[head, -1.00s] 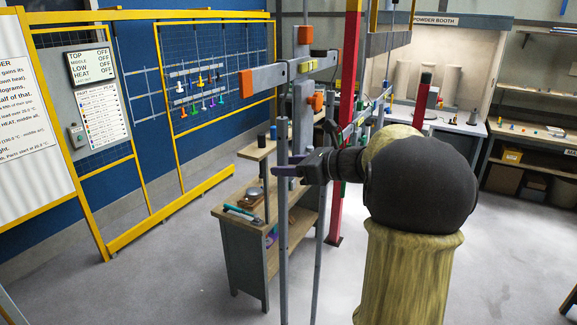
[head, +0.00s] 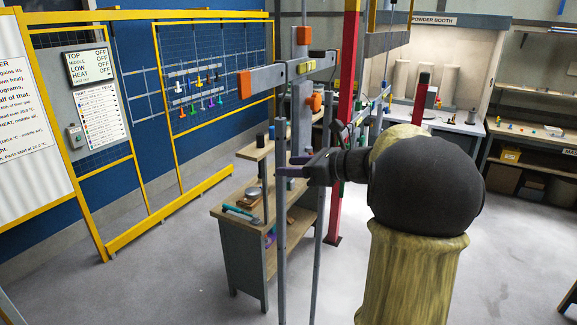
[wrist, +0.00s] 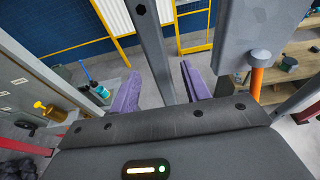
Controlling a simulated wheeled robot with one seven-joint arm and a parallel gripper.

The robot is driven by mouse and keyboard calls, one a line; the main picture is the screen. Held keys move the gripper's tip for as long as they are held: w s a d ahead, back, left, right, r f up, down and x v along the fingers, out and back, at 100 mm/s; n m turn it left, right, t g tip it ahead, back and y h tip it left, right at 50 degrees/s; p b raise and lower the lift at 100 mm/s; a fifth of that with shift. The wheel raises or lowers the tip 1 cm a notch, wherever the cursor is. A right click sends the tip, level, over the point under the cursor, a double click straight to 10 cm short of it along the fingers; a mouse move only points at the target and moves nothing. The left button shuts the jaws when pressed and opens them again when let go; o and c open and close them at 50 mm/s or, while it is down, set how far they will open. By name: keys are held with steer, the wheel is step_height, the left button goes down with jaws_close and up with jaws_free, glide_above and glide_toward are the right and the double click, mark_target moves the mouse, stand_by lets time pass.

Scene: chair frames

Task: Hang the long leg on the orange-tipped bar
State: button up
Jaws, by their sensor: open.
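The orange-tipped bar (head: 268,78) is a grey crossbar with an orange block at its left end, at upper middle in the head view. A long grey leg (head: 282,230) stands nearly upright below it, and its lower end runs out of the picture. My gripper (head: 291,166) is at the leg's upper part, below the bar. In the wrist view, my gripper's (wrist: 160,92) purple fingers are open, one on each side of a grey upright (wrist: 153,48), with gaps visible. I cannot tell whether the leg's top bears on the bar.
A second thin grey upright (head: 318,245) stands just right of the leg. A red post (head: 347,110) is behind. A wooden-topped bench (head: 235,213) with small tools stands behind the leg. The floor (head: 150,285) at left is clear.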

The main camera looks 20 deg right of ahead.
steer(key=p+v, duration=0.1)
steer(key=v, duration=0.5)
stand_by(0.3)
steer(key=shift+s+a, duration=0.1)
stand_by(0.4)
stand_by(0.4)
